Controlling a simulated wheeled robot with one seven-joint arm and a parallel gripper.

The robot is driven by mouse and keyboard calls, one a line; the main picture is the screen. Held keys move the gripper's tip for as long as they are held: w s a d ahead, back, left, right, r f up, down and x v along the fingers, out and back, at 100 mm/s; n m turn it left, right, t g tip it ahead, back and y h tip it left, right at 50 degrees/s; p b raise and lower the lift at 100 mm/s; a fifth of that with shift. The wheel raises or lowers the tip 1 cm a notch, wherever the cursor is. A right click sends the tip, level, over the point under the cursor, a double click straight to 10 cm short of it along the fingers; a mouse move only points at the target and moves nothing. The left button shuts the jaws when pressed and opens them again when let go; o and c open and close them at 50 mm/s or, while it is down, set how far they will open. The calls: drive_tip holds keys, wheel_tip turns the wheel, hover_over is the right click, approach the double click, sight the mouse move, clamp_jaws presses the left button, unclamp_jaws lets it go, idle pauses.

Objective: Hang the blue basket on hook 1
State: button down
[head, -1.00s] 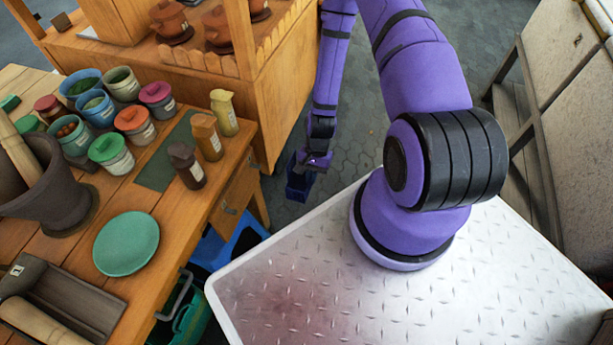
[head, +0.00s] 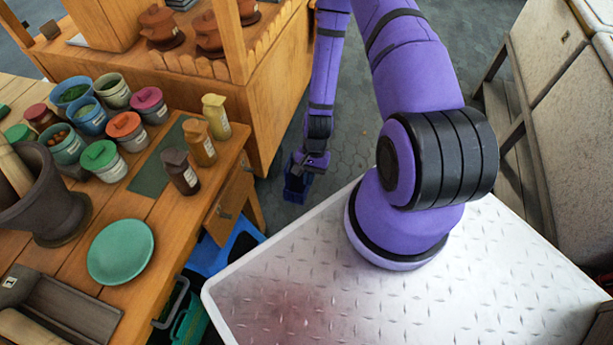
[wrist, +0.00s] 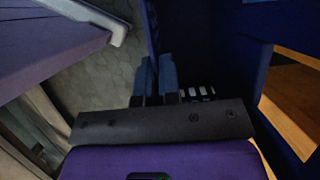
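The blue basket (head: 297,190) is dark blue and hangs from my gripper (head: 304,165) over the paved floor, beyond the metal platform. In the wrist view its dark blue walls (wrist: 262,75) fill the upper middle and right. My gripper (wrist: 155,78) has its fingers close together there, shut on a basket wall or rim; the exact contact is dark. No hook with a readable number 1 shows in either view.
A wooden table (head: 72,262) with pots, bottles, a mortar (head: 45,200) and a green plate (head: 121,251) stands at left. A wooden stall (head: 215,97) stands behind it. A stone-panelled counter (head: 560,110) is at right. Paved floor (head: 345,150) lies open between.

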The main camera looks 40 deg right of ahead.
drive_tip(key=s+d, duration=0.5)
drive_tip(key=s, duration=0.2)
idle(1.2)
drive_tip(key=shift+d, duration=0.1)
idle(0.3)
